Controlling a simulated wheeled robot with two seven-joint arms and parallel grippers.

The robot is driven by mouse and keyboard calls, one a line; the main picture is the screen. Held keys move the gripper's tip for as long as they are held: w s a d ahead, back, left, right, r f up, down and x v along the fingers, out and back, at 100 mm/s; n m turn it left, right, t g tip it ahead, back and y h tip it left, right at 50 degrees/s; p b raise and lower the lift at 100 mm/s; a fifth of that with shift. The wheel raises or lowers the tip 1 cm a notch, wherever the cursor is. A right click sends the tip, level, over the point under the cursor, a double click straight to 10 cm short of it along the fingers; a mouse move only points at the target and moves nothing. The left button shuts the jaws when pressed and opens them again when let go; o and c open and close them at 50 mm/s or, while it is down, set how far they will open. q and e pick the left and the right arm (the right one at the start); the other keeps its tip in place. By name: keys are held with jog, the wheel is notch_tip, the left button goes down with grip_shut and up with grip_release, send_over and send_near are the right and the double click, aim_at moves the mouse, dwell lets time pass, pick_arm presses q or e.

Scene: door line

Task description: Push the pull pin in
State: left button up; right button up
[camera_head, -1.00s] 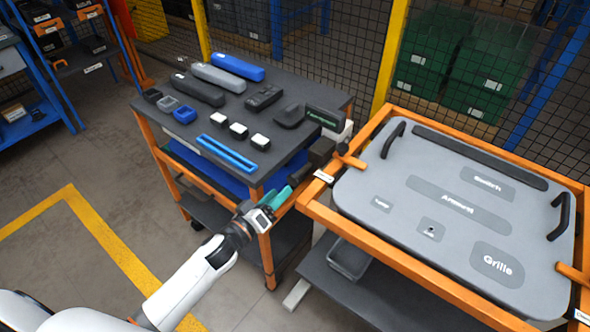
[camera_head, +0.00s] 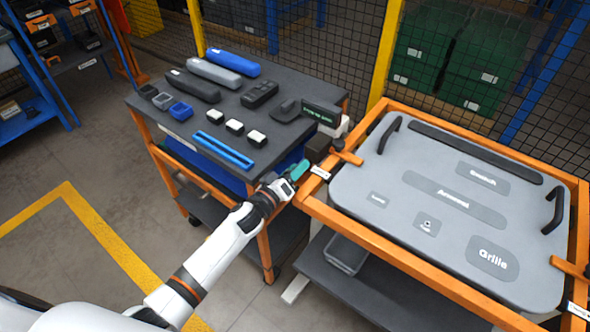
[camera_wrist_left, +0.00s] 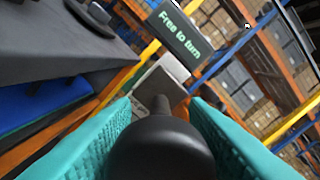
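The pull pin's black round knob (camera_wrist_left: 165,150) fills the lower middle of the left wrist view. Its stem runs to a grey block (camera_wrist_left: 160,82) behind. My left gripper (camera_head: 300,170) is at the left end of the orange frame (camera_head: 385,238). Its teal fingers (camera_wrist_left: 162,108) stand apart on either side of the knob; contact is hard to judge. In the head view, the knob cannot be made out clearly beside the gripper. A display (camera_wrist_left: 176,32) above the pin reads "Free to turn". My right gripper is not in view.
A large grey panel (camera_head: 385,165) with black handles lies in the orange frame. Left of it, a dark-topped cart (camera_head: 215,118) carries several tools and blocks. A grey bin (camera_head: 346,254) sits below the frame. Open floor lies at left, and a mesh fence stands behind.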

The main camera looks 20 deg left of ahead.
pick_arm(q)
grip_shut()
jog(key=shift+b+x, duration=0.4)
jog(key=shift+x, duration=1.3)
jog(key=shift+r, duration=0.15)
jog(key=shift+o, duration=1.2)
grip_release()
jog(key=shift+o, duration=0.7)
jog(key=shift+w, duration=0.1)
jog(key=v, duration=1.2)
jog(key=shift+b, duration=0.35)
